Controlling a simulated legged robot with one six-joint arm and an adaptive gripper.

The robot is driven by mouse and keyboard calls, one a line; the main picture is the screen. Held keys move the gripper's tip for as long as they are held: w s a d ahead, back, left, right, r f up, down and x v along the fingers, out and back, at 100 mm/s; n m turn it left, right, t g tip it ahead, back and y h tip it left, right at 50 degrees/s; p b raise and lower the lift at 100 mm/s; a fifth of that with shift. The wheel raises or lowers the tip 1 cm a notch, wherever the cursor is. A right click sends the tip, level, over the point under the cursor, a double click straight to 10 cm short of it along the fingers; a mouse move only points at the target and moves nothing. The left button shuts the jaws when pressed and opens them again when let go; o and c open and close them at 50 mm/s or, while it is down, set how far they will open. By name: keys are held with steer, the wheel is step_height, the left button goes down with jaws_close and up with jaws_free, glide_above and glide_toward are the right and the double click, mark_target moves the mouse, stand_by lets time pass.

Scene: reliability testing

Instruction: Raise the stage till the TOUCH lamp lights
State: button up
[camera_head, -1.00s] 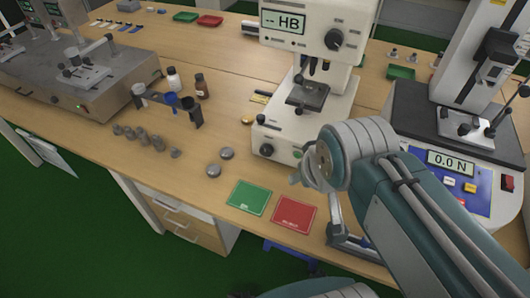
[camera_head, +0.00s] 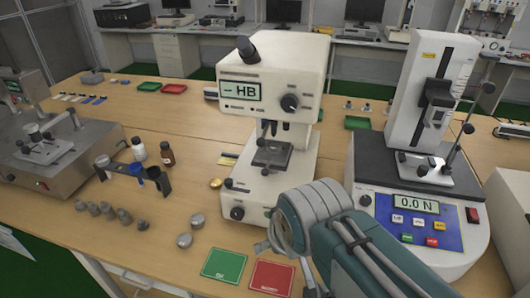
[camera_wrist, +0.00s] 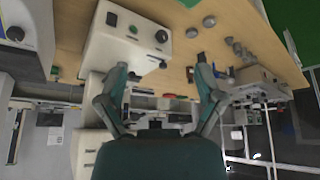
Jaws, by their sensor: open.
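The white hardness tester (camera_head: 275,80) stands mid-bench, its display reading "- HB". Its dark stage (camera_head: 272,154) sits below the indenter turret (camera_head: 268,128), with a visible gap between them. A dark knob (camera_head: 237,213) is low on the tester's front. I cannot make out a lit TOUCH lamp. My gripper (camera_head: 266,246) is in front of the tester's base, partly hidden by my wrist. In the wrist view my gripper (camera_wrist: 160,66) has its fingers spread and empty, with the tester's white housing (camera_wrist: 110,50) and a dark knob (camera_wrist: 162,36) beyond them.
A force tester (camera_head: 410,200) reading 0.0 N stands close on the right. Green (camera_head: 224,264) and red (camera_head: 272,278) pads lie at the front edge. Metal samples (camera_head: 198,221), bottles (camera_head: 167,154) and a grey machine (camera_head: 50,150) are on the left.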

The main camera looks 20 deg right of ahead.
steer(key=w+d+f+n+g+h, duration=0.4)
steer(key=d+f+n+g+h, duration=0.15)
steer(key=f, duration=0.25)
steer(key=n+t+h, duration=0.5)
steer(key=n+t, duration=1)
steer(key=n, duration=0.6)
glide_toward(236, 216)
steer(key=shift+m+g, duration=0.25)
steer(key=x, duration=1)
steer(key=shift+w+r, duration=0.1)
steer(key=shift+w, duration=0.05)
steer(key=shift+c, duration=0.3)
steer(key=c, duration=1.1)
